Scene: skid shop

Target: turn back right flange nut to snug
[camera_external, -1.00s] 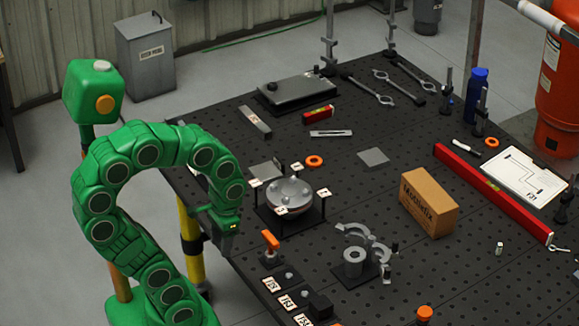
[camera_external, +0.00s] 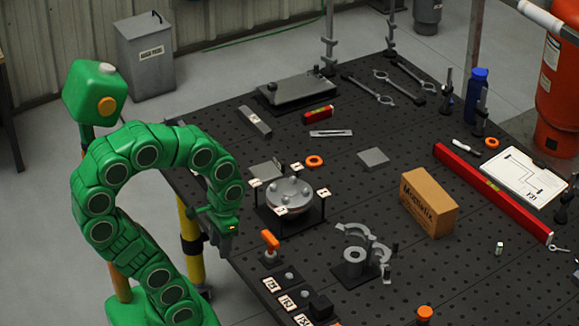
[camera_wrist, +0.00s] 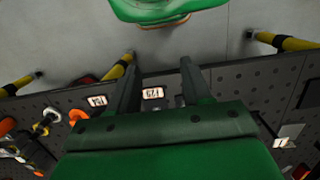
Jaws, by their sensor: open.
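The round grey flange (camera_external: 289,196) sits on a dark stand on the perforated table, with several nuts on its top and small number tags around it. The nuts are small; the back right nut (camera_external: 305,188) cannot be made out clearly. My gripper (camera_external: 226,252) hangs left of the flange, near the table's left edge, apart from it. In the wrist view my gripper (camera_wrist: 160,70) shows two dark fingers spread with nothing between them. I cannot make out the flange in the wrist view.
An orange-handled clamp (camera_external: 270,241) stands in front of the flange, near several labelled blocks. A grey ring fixture (camera_external: 353,262) and a cardboard box (camera_external: 429,203) stand to the right. An orange ring (camera_external: 314,161) lies behind. Yellow-banded posts (camera_wrist: 118,70) show beyond the table edge.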

